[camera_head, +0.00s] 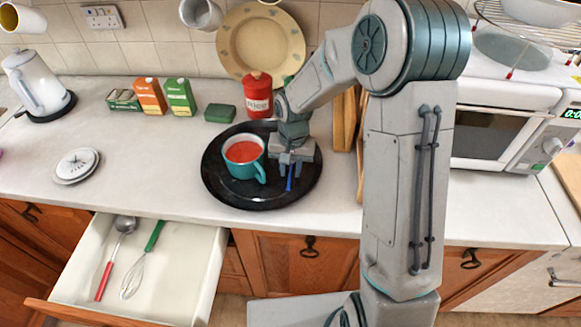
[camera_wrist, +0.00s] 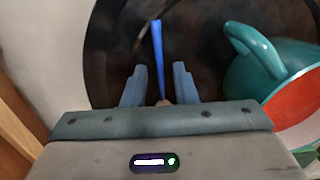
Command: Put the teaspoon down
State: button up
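The teaspoon shows as a blue handle (camera_head: 289,184) at the black round tray (camera_head: 225,196), just right of a teal mug (camera_head: 240,168) of red liquid. My gripper (camera_head: 291,168) is low over the tray's right part, pointing down. In the wrist view the two fingers (camera_wrist: 159,82) stand apart, with the blue handle (camera_wrist: 158,48) between them and a gap on each side. The spoon's bowl is not clear, and I cannot tell whether the spoon rests fully on the tray. The mug's handle (camera_wrist: 255,50) is close to the right finger.
An open drawer (camera_head: 190,277) at front left holds a red-handled ladle (camera_head: 104,280) and a green-handled whisk (camera_head: 154,236). A red canister (camera_head: 258,100) stands behind the tray, wooden boards (camera_head: 345,120) to its right.

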jog(key=shift+r, duration=0.15)
notch_tip(320, 180, up, 11)
jog(key=b, duration=0.2)
jog(key=s+d+r+t, duration=0.1)
jog(key=s+d+r, duration=0.1)
jog(key=s, duration=0.4)
jog(key=s+d+r+n+t, duration=0.1)
jog(key=s+d, duration=0.3)
jog(key=s, duration=0.3)
jog(key=s+d+r+n+t, duration=0.1)
jog(key=s+d+r, duration=0.1)
jog(key=s+d, duration=0.2)
jog(key=s, duration=0.3)
jog(key=shift+r+t+h, duration=0.3)
jog(key=shift+r+t, duration=0.05)
jog(key=shift+t, duration=0.05)
jog(key=shift+s, duration=0.15)
